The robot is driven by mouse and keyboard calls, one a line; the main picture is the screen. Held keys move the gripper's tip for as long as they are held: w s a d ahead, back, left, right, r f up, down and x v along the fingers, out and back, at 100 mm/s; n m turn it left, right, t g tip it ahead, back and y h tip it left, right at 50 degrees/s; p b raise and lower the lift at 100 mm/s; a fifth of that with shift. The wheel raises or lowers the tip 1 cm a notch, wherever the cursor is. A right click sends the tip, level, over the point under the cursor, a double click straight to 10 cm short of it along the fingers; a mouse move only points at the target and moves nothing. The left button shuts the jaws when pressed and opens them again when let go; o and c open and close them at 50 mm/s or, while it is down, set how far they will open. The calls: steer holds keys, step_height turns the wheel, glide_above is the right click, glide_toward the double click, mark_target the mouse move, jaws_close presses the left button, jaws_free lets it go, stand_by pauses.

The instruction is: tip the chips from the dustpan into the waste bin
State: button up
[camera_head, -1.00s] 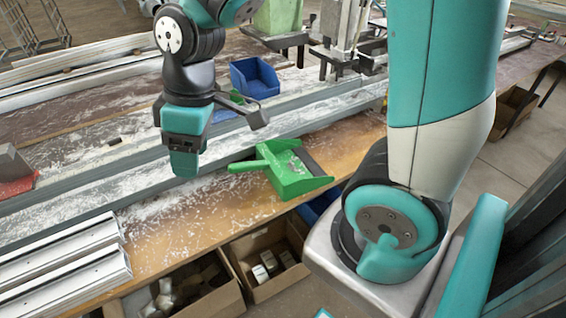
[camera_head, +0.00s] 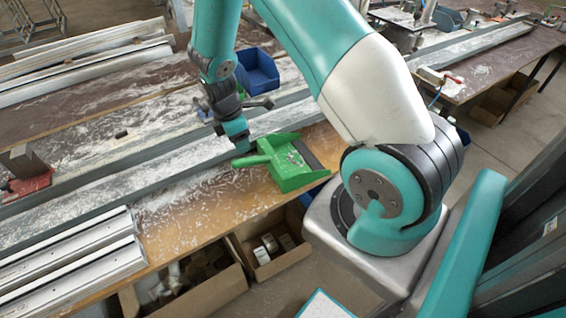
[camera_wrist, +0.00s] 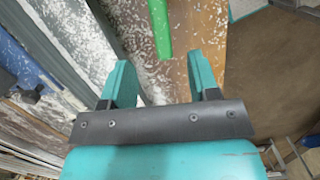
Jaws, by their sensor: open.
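The green dustpan (camera_head: 292,172) lies on the wooden front strip of the bench, its handle (camera_head: 250,161) pointing left. A few pale chips (camera_head: 297,158) seem to show in its pan. My gripper (camera_head: 238,138) is just above and behind the handle end in the head view. In the wrist view my gripper (camera_wrist: 160,78) is open and empty, with its two teal fingers apart. The green handle (camera_wrist: 160,28) shows beyond the fingertips, roughly in line with the gap, not between them. I cannot make out which container is the waste bin.
A blue bin (camera_head: 257,70) stands on the bench behind my gripper. Long metal profiles (camera_head: 80,275) lie at the front left. Cardboard boxes (camera_head: 268,250) sit below the front edge. White chips (camera_head: 190,200) are scattered over the wood. A red-based clamp (camera_head: 28,172) is at the left.

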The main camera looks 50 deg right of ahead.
mark_target(246, 159)
steer(key=f+b, duration=0.2)
steer(key=f, duration=0.1)
steer(key=f+b, duration=0.2)
steer(key=f, duration=0.1)
steer(key=d+f+b, duration=0.1)
steer(key=f+b, duration=0.1)
steer(key=f, duration=0.1)
steer(key=shift+s+d, duration=0.1)
steer(key=shift+s, duration=0.15)
steer(key=shift+r, duration=0.1)
jaws_close()
step_height(246, 159, up, 12)
steer(key=p, duration=0.9)
